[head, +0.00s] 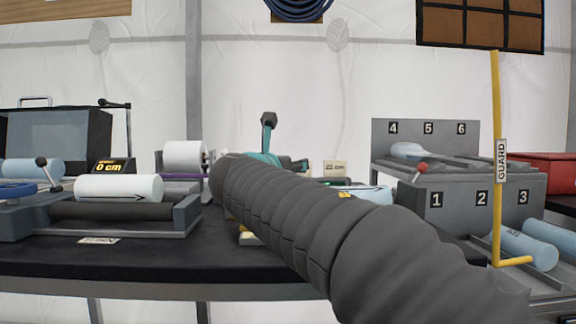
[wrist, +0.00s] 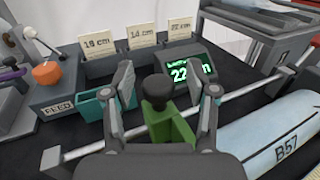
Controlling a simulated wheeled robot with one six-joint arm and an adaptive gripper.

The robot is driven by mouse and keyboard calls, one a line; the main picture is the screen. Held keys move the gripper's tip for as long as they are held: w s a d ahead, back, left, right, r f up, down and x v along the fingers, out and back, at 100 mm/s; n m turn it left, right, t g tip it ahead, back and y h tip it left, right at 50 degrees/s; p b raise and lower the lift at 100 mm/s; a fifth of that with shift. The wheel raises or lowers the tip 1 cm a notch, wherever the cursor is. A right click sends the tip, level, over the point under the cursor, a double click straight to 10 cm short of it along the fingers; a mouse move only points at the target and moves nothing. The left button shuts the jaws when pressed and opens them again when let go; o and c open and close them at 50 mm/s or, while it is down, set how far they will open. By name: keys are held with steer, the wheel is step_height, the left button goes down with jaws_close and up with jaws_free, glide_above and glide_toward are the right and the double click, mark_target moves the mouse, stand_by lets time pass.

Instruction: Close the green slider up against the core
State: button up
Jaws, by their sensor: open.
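The green slider (wrist: 180,130) with a black knob (wrist: 157,90) on top sits on a metal rod in the wrist view. My gripper (wrist: 169,88) is open, with one finger on each side of the knob. I cannot tell whether either finger touches it. A pale blue roll marked B57 (wrist: 285,143), which looks like the core, lies to the right of the slider. My right finger and palm partly hide the space between them, so I cannot tell the exact gap. In the head view my arm hides the slider and the gripper is not clear.
A green-lit display reading about 22 (wrist: 185,72) stands behind the slider. Cards marked 18 cm (wrist: 99,44) and 14 cm (wrist: 142,35) stand beyond it. An orange-knobbed FEED box (wrist: 57,108) is at left. In the head view a yellow guard post (head: 497,150) stands before numbered racks.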

steer(key=shift+s, duration=0.1)
steer(key=v, duration=1.1)
steer(key=shift+s+a, duration=0.2)
steer(key=shift+s, duration=0.2)
steer(key=shift+c, duration=0.2)
